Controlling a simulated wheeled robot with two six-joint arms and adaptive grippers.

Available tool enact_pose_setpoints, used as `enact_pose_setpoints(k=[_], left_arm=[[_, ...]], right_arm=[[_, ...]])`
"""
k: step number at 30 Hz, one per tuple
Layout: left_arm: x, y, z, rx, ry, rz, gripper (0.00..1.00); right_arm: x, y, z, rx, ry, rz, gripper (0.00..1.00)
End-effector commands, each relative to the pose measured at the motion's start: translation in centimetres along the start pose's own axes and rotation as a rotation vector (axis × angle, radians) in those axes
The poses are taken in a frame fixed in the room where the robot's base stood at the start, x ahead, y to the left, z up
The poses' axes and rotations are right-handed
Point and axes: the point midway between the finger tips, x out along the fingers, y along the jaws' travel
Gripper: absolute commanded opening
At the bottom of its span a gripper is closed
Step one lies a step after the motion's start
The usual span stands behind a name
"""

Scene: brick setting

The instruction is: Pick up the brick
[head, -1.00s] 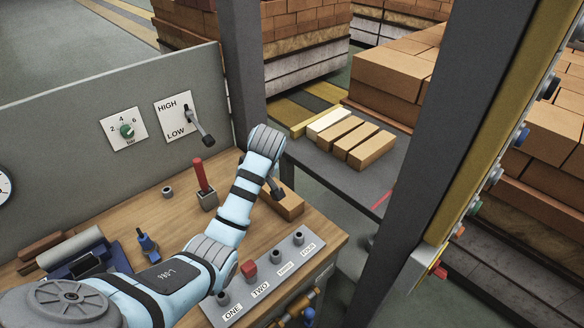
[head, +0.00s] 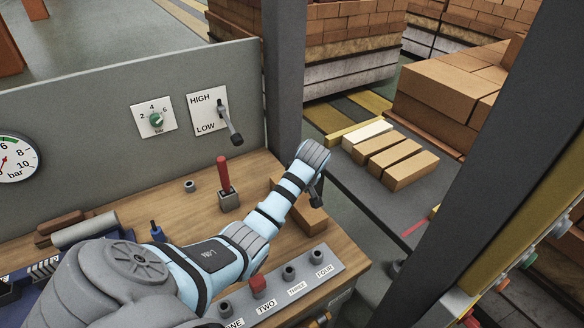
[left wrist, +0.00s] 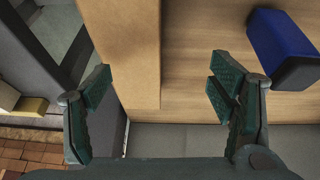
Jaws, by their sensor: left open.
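A tan brick (head: 310,222) lies on the wooden bench near its right edge, partly hidden behind my left arm. My left gripper (head: 315,193) is over the brick, mostly hidden by the wrist. In the left wrist view the brick (left wrist: 132,40) is a broad tan strip beside the bare wood. The open fingers of my left gripper (left wrist: 160,88) appear on either side of its near end, with the brick closer to the left finger. No grip on it shows. My right gripper is not in view.
A red-handled lever (head: 224,178) stands left of the brick. A numbered button strip (head: 290,280) runs along the bench front. A grey panel (head: 90,110) closes the back. Several bricks (head: 388,155) lie on a grey table beyond a dark post (head: 284,70). A blue block-like thing (left wrist: 282,45) is near the right finger.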

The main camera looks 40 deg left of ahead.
Motion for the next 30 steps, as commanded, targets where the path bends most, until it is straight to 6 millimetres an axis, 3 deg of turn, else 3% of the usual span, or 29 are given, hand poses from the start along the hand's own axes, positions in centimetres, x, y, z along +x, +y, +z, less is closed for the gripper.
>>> enact_pose_setpoints(k=[4,7,14,21,28,30], left_arm=[[3.1,1.1,0.6,0.003,-0.007,-0.007,0.77],[4.8,1.1,0.6,0.003,-0.006,-0.008,0.77],[5.2,1.0,0.5,0.003,-0.005,-0.008,0.77],[5.2,1.0,0.5,0.003,-0.006,-0.009,0.42],[5.3,1.0,0.6,0.004,-0.008,-0.009,0.05],[5.2,1.0,0.6,0.004,-0.007,-0.008,0.00]], right_arm=[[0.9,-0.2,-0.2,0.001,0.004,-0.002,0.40],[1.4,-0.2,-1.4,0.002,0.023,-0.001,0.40],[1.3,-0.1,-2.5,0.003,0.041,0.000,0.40],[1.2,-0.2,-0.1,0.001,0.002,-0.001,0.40],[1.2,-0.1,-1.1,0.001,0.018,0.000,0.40],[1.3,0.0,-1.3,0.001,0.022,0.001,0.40]])
